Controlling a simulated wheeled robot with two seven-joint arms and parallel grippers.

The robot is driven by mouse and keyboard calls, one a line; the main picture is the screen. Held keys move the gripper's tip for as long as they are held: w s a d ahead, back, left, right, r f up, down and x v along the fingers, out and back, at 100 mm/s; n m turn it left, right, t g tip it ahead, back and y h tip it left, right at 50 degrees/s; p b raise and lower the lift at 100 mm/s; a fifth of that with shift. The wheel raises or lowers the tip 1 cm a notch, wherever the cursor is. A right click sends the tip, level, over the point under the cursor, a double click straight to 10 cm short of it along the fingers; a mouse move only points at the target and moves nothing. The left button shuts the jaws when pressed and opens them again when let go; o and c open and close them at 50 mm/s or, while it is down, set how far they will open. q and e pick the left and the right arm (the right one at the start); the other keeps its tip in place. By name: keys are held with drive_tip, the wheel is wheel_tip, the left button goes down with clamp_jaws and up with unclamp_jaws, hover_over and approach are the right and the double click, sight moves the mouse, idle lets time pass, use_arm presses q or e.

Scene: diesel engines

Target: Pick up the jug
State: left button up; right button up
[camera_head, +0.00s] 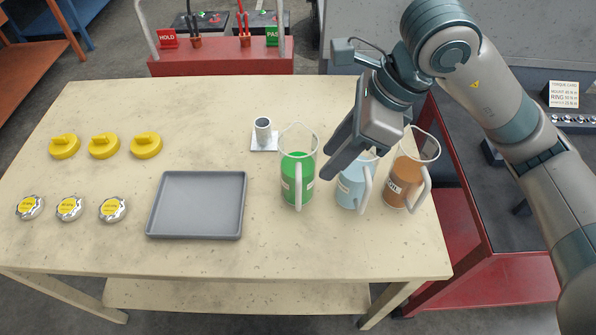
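Three clear jugs with handles stand upright at the right end of the table: one with green liquid (297,172), one with pale blue liquid (349,188) and one with orange-brown liquid (401,182). My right gripper (337,163) comes in from the upper right. In the picture its dark fingers overlap the top of the pale blue jug and end just right of the green jug. I cannot tell whether it touches a jug or how far apart the fingers are. It hides much of the pale blue jug's rim. My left gripper is out of view.
A grey tray (197,231) lies mid-table. Yellow caps (104,146) and silver caps (69,208) lie at left. A red cart (220,62) stands behind; a red-sided bench (505,277) adjoins at right.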

drive_tip(key=shift+f, duration=0.1)
idle(0.3)
drive_tip(key=p, duration=0.4)
hover_over(299, 209)
drive_tip(key=d, duration=0.1)
wheel_tip(299, 209, down, 11)
drive_tip(key=shift+w+d, duration=0.15)
drive_tip(key=shift+w, duration=0.05)
drive_tip(key=shift+f, duration=0.1)
drive_tip(key=p+x, duration=0.2)
drive_tip(key=x, duration=0.1)
drive_tip(key=p+x, duration=0.1)
drive_tip(key=shift+d+f, duration=0.2)
drive_tip(key=shift+f, duration=0.15)
drive_tip(key=shift+a+f, duration=0.1)
drive_tip(key=shift+f, duration=0.2)
